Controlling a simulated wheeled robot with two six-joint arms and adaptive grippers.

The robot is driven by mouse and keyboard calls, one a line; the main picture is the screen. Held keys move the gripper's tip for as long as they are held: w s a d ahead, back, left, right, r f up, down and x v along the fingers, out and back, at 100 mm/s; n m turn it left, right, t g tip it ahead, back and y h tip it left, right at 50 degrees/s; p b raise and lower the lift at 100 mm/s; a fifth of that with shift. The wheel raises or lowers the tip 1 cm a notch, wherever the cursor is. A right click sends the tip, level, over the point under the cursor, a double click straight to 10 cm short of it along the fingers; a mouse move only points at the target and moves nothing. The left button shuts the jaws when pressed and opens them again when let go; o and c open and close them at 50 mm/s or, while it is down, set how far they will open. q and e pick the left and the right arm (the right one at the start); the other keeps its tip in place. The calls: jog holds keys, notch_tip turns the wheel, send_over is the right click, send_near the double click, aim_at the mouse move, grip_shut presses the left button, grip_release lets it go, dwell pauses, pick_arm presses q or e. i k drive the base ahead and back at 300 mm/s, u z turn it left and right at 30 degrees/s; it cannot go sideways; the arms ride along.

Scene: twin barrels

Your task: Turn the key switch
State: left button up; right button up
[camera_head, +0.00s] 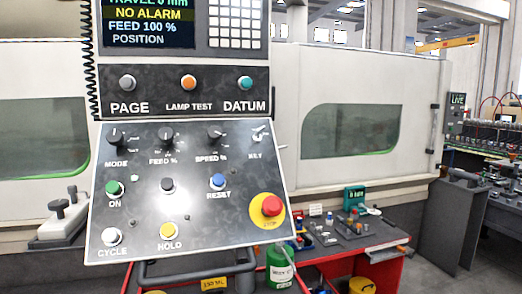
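The key switch (259,134) is at the upper right of the lower, sloped control panel (150,212), above the label KEY. It is a small silver part, and its key looks slanted. It is too small to tell its exact position. Neither of my grippers shows in the head view, and nothing touches the switch.
Mode, feed and speed knobs (215,133) stand left of the key switch. A red stop button (271,206) sits below it. A black handle (185,272) runs under the panel. A red cart (372,251) with tools stands at the lower right.

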aim_at(257, 135)
jog(key=z, duration=1.05)
jog(key=k, duration=0.65)
jog(key=u, duration=0.6)
